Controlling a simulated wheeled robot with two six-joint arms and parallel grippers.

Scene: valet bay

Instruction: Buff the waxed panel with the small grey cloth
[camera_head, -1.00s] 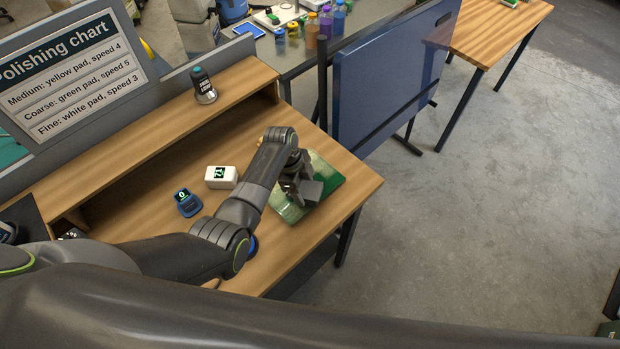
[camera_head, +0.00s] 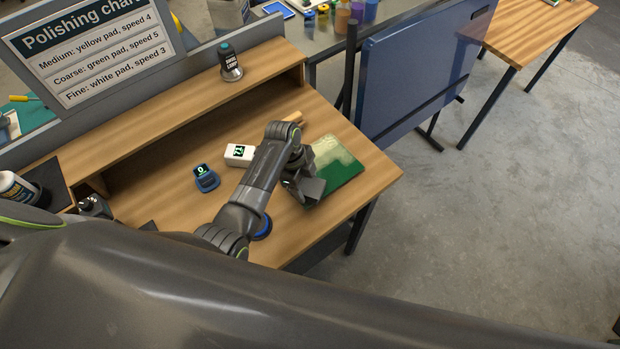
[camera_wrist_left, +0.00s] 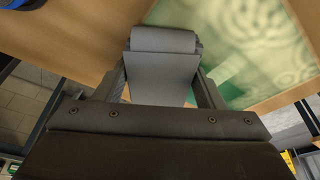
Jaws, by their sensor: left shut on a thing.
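The waxed panel (camera_head: 345,178) lies on the wooden bench near its right end. It is plain green at the front, with a pale hazy area (camera_head: 332,152) at the back. My left gripper (camera_head: 302,187) is at the panel's left edge. The left wrist view shows it shut on the small grey cloth (camera_wrist_left: 160,72), a grey roll with a flat flap hanging down. There the pale swirls of the panel (camera_wrist_left: 250,45) show right of the cloth. I cannot tell whether the cloth touches the panel. My right gripper is not in view.
A white box with a display (camera_head: 239,154) and a blue device reading 0 (camera_head: 206,178) stand left of my arm. A blue upright board (camera_head: 415,70) stands behind the bench's right end. Floor at right is clear.

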